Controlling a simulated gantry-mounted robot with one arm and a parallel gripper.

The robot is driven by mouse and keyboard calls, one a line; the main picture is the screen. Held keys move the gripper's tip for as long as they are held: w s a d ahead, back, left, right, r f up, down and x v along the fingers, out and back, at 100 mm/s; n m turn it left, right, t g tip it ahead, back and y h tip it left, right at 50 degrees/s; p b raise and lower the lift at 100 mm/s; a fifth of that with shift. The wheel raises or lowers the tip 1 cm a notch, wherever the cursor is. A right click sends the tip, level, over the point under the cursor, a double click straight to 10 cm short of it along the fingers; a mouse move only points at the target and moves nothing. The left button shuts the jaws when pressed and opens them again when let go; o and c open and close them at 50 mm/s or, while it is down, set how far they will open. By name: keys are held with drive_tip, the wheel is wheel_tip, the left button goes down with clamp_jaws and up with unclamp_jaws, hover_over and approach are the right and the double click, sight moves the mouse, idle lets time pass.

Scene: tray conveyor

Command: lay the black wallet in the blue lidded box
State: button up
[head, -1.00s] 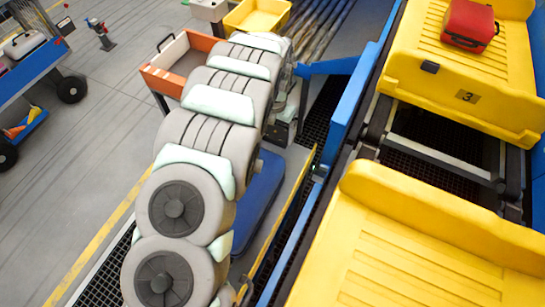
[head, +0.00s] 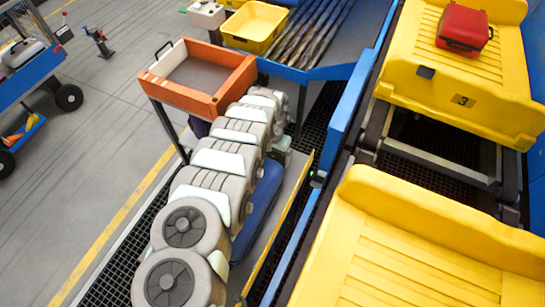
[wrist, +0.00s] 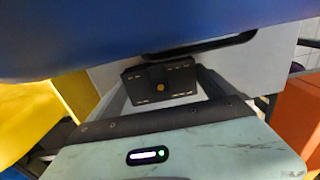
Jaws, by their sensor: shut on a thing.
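The black wallet (wrist: 157,86) with a gold snap and pale stitching shows in the middle of the wrist view. My gripper (wrist: 163,94) is shut on it, with grey fingers on either side. A large blue surface (wrist: 110,35) with a dark slot or handle at its edge lies just beyond the wallet. I cannot tell whether it is the blue lidded box. In the head view a blue rounded body (head: 262,205) lies beside and partly behind my arm; no lid can be made out. My gripper and the wallet are hidden behind my arm there.
An orange open tray (head: 196,98) stands beyond my arm, with a yellow bin (head: 256,45) behind it. Yellow conveyor trays (head: 420,245) fill the right, one carrying a red case (head: 464,27). A blue cart (head: 30,75) stands at left.

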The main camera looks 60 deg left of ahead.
sight(273, 157)
drive_tip(key=shift+f, duration=0.3)
drive_tip(key=shift+f, duration=0.15)
drive_tip(key=o, duration=1)
drive_tip(key=shift+o, duration=0.2)
drive_tip(key=shift+a+r, duration=0.1)
drive_tip(key=shift+r, duration=0.7)
wheel_tip(273, 157, up, 10)
drive_tip(key=b, duration=0.1)
drive_tip(key=shift+r, duration=0.35)
drive_tip(key=c, duration=0.4)
